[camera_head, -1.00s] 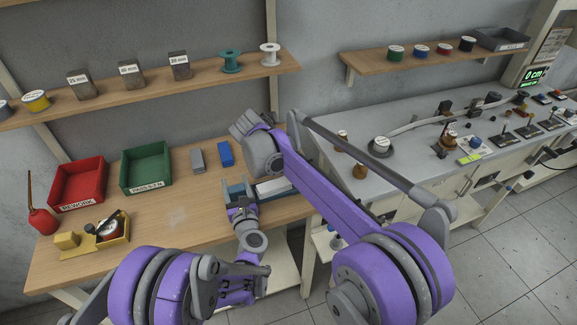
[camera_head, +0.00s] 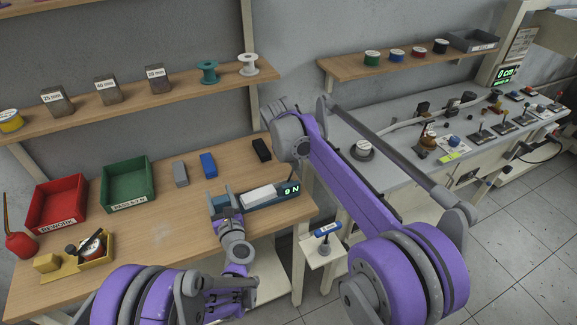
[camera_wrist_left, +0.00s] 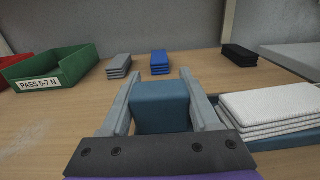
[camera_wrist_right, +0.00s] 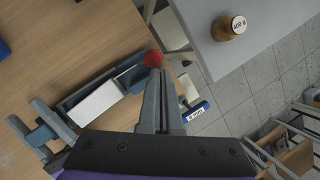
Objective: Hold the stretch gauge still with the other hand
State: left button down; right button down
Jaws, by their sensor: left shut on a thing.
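The stretch gauge (camera_head: 262,204) is a long blue-grey base near the right front edge of the wooden bench. White strips (camera_wrist_left: 265,112) lie stacked on it, and its display (camera_head: 291,190) reads 9 N. My left gripper (camera_head: 224,203) is shut on the blue block at the gauge's left end. This block (camera_wrist_left: 161,105) fills the space between its fingers in the left wrist view. My right gripper (camera_wrist_right: 158,75) is shut, with its fingertips near a red knob (camera_wrist_right: 153,58) at the gauge's right end. I cannot tell whether they touch. Its fingertips are hidden in the head view.
Green (camera_head: 128,185) and red (camera_head: 56,204) bins and a yellow tray (camera_head: 85,263) stand left. Grey (camera_head: 180,174), blue (camera_head: 209,165) and black (camera_head: 261,150) strip stacks lie behind the gauge. A small stand (camera_head: 322,255) with a blue T-handle tool (camera_head: 327,230) is right of the bench.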

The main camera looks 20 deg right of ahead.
jog(key=shift+w+d+f, duration=0.1)
jog(key=shift+d+f, duration=0.05)
jog(key=shift+d, duration=0.6)
pick_arm(q)
jog(key=shift+c, duration=0.2)
grip_release()
pick_arm(e)
jog(key=s+r, duration=0.5)
jog(key=r, duration=0.7)
jog(key=shift+d, duration=0.2)
jog(key=shift+s, duration=0.1)
